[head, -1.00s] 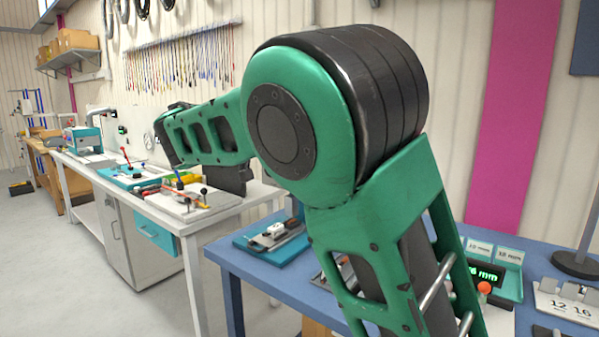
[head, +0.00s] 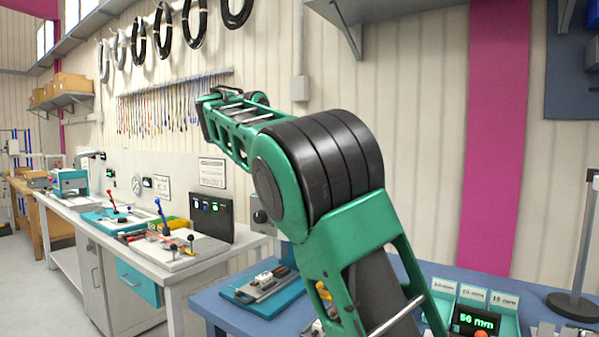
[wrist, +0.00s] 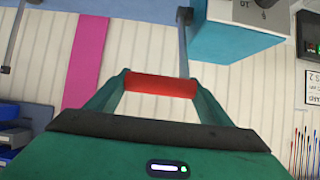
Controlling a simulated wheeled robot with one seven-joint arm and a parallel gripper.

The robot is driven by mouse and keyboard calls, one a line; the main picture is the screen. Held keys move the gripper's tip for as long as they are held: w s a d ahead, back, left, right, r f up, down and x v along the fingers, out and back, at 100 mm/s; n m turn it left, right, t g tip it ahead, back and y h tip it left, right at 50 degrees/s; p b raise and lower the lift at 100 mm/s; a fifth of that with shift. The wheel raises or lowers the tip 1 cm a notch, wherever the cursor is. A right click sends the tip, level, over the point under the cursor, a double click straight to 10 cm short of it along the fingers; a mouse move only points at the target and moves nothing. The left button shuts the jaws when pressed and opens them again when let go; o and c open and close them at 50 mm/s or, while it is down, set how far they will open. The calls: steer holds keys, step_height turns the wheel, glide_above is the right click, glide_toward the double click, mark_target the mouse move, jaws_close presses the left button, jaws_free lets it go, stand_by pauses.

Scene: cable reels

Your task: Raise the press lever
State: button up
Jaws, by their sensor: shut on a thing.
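In the wrist view my gripper (wrist: 160,88) has its two green fingers closed on a red cylindrical grip, the press lever's handle (wrist: 160,85). The lever's grey rod (wrist: 184,45) runs from the grip to the side of the press, a teal and grey body (wrist: 230,38) at the upper right. The wrist picture appears upside down. In the head view my forearm points up and to the left, and my gripper cannot be made out. My arm hides most of the press there; a grey part (head: 262,216) shows beside my elbow.
A blue table (head: 225,310) carries a teal-based fixture (head: 258,288) and a green display (head: 475,322). A white bench (head: 180,272) with levers and a black button box (head: 211,215) stands at left. Cable coils (head: 163,30) hang on the wall above.

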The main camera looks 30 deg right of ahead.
steer(key=shift+w+a, duration=0.15)
steer(key=shift+w, duration=0.05)
steer(key=o, duration=1.5)
steer(key=shift+w, duration=0.1)
steer(key=shift+r, duration=0.1)
steer(key=v, duration=1)
steer(key=shift+a+r, duration=0.1)
steer(key=shift+a, duration=0.05)
